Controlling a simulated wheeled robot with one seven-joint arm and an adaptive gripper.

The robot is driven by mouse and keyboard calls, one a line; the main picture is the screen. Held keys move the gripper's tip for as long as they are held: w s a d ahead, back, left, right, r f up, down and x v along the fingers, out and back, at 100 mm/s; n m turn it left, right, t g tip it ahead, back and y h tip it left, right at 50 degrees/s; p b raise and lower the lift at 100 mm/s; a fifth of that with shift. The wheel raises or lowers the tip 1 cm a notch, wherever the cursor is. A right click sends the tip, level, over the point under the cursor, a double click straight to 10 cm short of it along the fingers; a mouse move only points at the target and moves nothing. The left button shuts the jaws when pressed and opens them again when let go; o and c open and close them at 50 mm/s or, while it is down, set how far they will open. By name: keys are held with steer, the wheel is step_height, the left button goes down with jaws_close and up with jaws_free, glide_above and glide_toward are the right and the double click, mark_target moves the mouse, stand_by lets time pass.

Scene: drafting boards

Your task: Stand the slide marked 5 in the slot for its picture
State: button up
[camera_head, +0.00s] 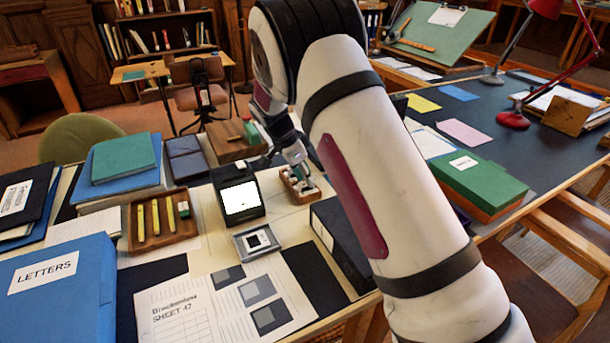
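My gripper (298,168) is over a small wooden rack (290,192), right of the middle of the near desk. Some pale, slide-like pieces show in the rack, partly hidden by my gripper. I cannot tell whether the fingers are open or hold anything. A grey square frame (257,242) with a black-and-white picture lies in front of a black viewer (238,193) with a lit white screen. A printed sheet (190,308) with grey squares lies at the front. No number 5 is readable, and the slot for its picture cannot be made out.
A wooden tray (161,243) with yellow sticks is left of the viewer. A blue LETTERS box (62,293) stands front left, stacked books (124,160) behind. A black binder (342,240) lies right of the square frame. My arm hides much of the right side.

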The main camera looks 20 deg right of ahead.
steer(key=w+v, duration=0.1)
steer(key=v, duration=1.1)
steer(key=shift+s, duration=0.45)
steer(key=s+d+r+n+t+y+p, duration=0.1)
steer(key=s+d+r+n+y+p, duration=0.2)
steer(key=s+r, duration=0.75)
steer(key=s+d+r+n+p, duration=0.25)
steer(key=s+r+n, duration=0.25)
steer(key=s+r, duration=0.55)
steer(key=s+n+t+y+p, duration=0.1)
steer(key=s+n+p, duration=0.4)
steer(key=s, duration=2)
steer(key=shift+r+n+t, duration=0.2)
steer(key=shift+n+t, duration=0.4)
steer(key=shift+n, duration=0.8)
